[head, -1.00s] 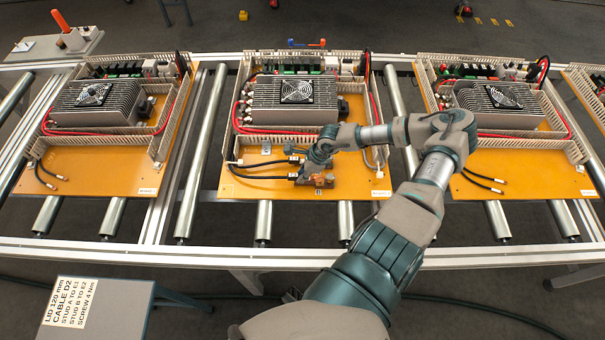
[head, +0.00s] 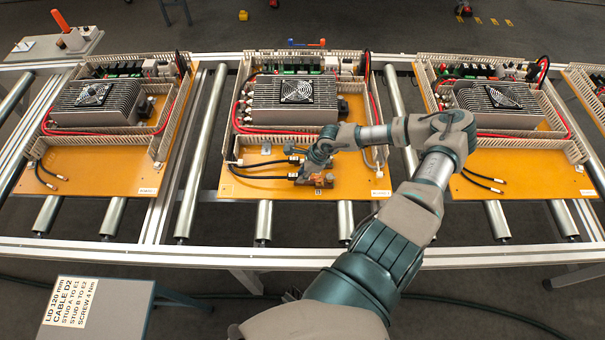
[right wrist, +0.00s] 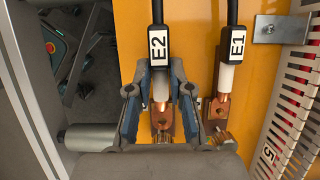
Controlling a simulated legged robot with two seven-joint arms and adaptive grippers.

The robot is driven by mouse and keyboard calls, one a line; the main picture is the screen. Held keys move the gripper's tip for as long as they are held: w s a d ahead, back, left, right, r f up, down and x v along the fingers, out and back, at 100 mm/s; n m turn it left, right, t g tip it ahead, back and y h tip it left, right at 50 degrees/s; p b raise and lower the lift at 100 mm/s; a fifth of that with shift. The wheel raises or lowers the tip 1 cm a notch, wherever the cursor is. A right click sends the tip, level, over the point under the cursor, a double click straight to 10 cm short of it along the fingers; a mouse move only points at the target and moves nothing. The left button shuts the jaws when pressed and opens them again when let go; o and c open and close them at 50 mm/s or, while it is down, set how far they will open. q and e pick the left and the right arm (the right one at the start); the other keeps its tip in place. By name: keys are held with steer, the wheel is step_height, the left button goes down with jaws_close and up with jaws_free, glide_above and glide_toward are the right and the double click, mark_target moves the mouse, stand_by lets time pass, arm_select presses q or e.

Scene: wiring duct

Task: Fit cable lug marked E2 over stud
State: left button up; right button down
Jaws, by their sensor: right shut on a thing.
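The cable lug marked E2 (right wrist: 158,48) has a black cable, a white label and a copper end. My right gripper (right wrist: 160,78) is shut on it, with one finger on each side. The lug's copper end lies above a copper terminal plate (right wrist: 164,124); whether its hole is around a stud cannot be told, since the gripper covers that spot. The E1 lug (right wrist: 231,45) lies to the right on its own copper plate. In the head view, my right gripper (head: 307,172) is at the front of the middle orange board (head: 255,188). My left gripper is not in view.
A slotted white duct wall (right wrist: 292,115) and a metal bracket (right wrist: 280,30) stand right of the lugs. A finned heat sink (head: 295,100) is behind the work spot. Similar boards (head: 95,180) lie left and right on the roller conveyor. An instruction sign (head: 75,302) is front left.

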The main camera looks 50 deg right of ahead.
steer(key=shift+f+b, duration=0.5)
steer(key=shift+f, duration=0.45)
stand_by(1.2)
steer(key=c, duration=1)
jaws_free()
steer(key=v, duration=1.1)
steer(key=shift+s+d+r, duration=0.1)
steer(key=shift+r, duration=0.25)
steer(key=shift+r, duration=0.15)
step_height(320, 180, up, 6)
steer(key=p, duration=0.4)
steer(key=shift+p, duration=0.3)
